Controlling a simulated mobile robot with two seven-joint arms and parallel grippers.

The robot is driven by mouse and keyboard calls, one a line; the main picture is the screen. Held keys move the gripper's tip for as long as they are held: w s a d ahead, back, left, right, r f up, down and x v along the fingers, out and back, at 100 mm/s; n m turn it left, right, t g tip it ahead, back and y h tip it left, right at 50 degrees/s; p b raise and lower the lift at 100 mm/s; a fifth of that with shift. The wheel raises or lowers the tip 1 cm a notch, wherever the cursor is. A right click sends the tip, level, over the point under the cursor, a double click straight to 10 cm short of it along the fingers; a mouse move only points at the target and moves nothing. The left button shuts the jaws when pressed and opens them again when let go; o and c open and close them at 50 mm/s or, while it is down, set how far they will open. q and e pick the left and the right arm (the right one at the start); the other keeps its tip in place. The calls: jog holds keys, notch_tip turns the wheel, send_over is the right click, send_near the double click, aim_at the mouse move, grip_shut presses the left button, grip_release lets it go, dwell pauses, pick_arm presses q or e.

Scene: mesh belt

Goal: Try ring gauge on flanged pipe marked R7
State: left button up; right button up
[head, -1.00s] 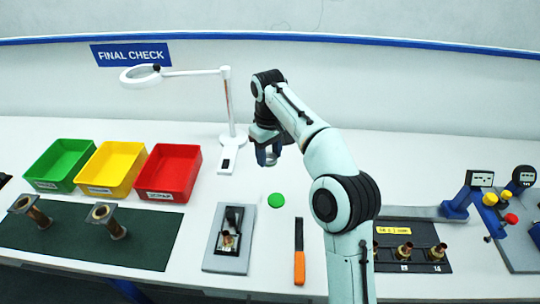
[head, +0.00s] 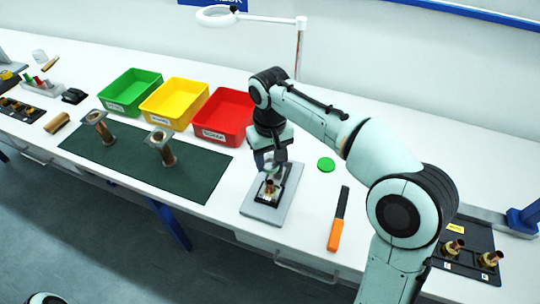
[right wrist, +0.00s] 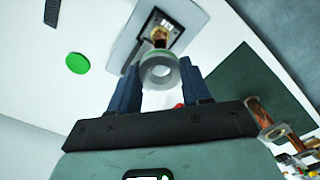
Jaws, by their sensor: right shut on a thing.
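My right gripper (head: 268,156) is shut on a pale grey ring gauge (right wrist: 147,74), whose open bore shows in the right wrist view. It holds the ring above a copper-coloured pipe (head: 269,188) standing in a dark fixture on a grey plate (head: 254,212). The ring looks apart from the pipe top in the right wrist view, where the pipe (right wrist: 159,38) shows just beyond it. Two flanged pipes (head: 100,127) (head: 163,149) lean on the dark green mat (head: 190,187). No R7 mark is readable on any pipe. My left gripper is out of view.
Green (head: 128,84), yellow (head: 170,93) and red (head: 216,130) bins stand behind the mat. A green disc (head: 326,164) and an orange-handled tool (head: 336,233) lie right of the plate. A black tray (head: 471,235) holds brass fittings. A magnifier lamp (head: 299,50) stands behind.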

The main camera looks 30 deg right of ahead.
aim_at(270, 182)
jog(key=shift+f+b, duration=1.4)
jog(key=shift+f, duration=1.5)
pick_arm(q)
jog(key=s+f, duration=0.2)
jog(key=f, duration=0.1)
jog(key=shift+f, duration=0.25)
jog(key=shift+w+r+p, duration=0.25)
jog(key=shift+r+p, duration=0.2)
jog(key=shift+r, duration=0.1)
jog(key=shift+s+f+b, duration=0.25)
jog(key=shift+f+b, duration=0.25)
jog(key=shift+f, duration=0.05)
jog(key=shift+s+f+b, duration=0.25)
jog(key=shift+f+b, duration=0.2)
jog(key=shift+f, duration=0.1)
pick_arm(e)
jog(key=shift+f, duration=1.9)
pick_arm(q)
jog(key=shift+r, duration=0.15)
pick_arm(e)
jog(key=shift+r, duration=0.25)
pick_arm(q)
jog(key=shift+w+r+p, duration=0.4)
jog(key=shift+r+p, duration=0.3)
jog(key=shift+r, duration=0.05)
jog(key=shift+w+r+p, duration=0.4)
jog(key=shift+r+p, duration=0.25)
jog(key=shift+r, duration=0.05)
pick_arm(e)
jog(key=shift+r, duration=1.6)
